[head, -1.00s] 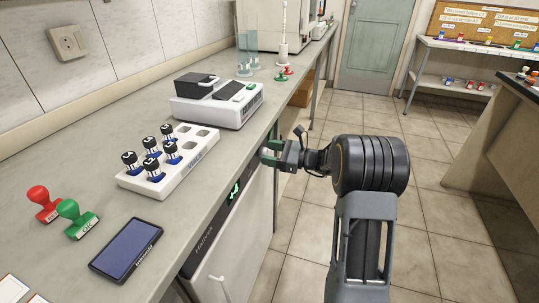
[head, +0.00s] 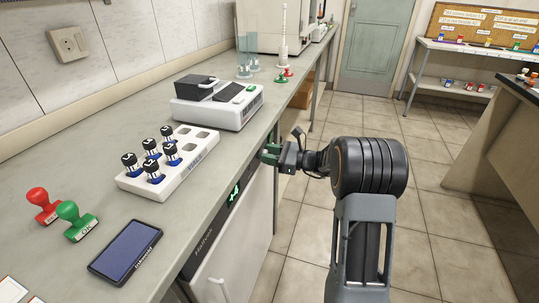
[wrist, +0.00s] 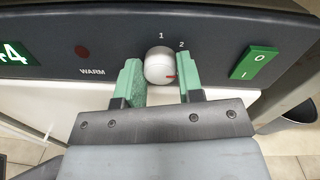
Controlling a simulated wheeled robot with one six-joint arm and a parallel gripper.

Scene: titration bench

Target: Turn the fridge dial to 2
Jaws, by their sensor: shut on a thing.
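The fridge dial (wrist: 159,66) is a round white knob with a red mark, on the dark panel (wrist: 215,40) in the wrist view. The mark points right and slightly down in that view, below the printed 2. A printed 1 is above the knob. My gripper (wrist: 159,80) has its green fingers on either side of the dial and is shut on it. In the head view my gripper (head: 270,154) is at the front edge of the bench, by the fridge (head: 232,245). The dial is hidden there.
On the panel, a green rocker switch (wrist: 254,62) is right of the dial, and a dark red WARM lamp (wrist: 82,51) and a green display (wrist: 14,53) are left. The bench holds a vial rack (head: 188,175) and a scale (head: 216,107). Open floor lies right.

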